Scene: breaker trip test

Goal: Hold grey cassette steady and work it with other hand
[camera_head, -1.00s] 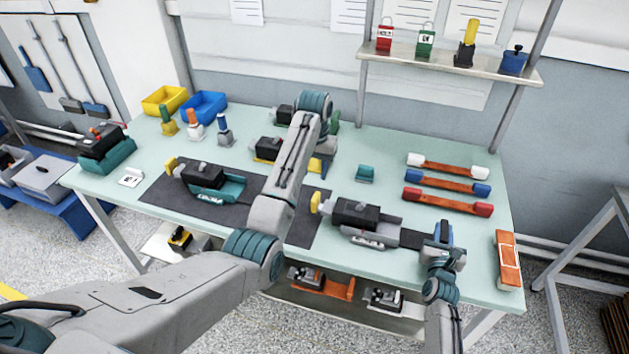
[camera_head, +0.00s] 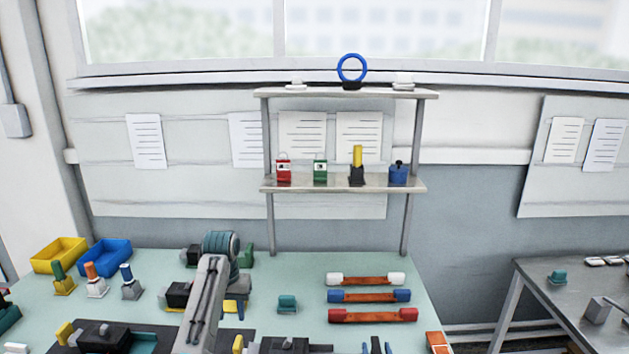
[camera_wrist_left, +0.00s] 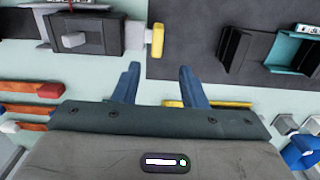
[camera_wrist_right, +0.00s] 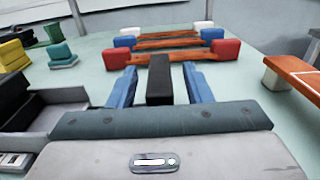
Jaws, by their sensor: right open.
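The grey cassette (camera_head: 322,348), a grey tray with a black block and a yellow knob (camera_head: 238,344), is cut off by the lower edge of the head view. It shows upper left in the left wrist view (camera_wrist_left: 112,38), with its yellow knob (camera_wrist_left: 157,40). My left gripper (camera_wrist_left: 161,80) is open and empty, its blue fingers apart near this knob; my arm hides it in the head view. My right gripper (camera_wrist_right: 160,85) is open around a black bar (camera_wrist_right: 159,75), with gaps on both sides. The tray (camera_wrist_right: 70,128) lies left of it.
A teal cassette (camera_wrist_left: 285,52) lies on the dark mat beside the left gripper. Beyond the right gripper lie several orange bars with coloured ends (camera_head: 372,315). A two-level shelf (camera_head: 340,184) stands behind. An orange block (camera_wrist_right: 292,72) is at the right.

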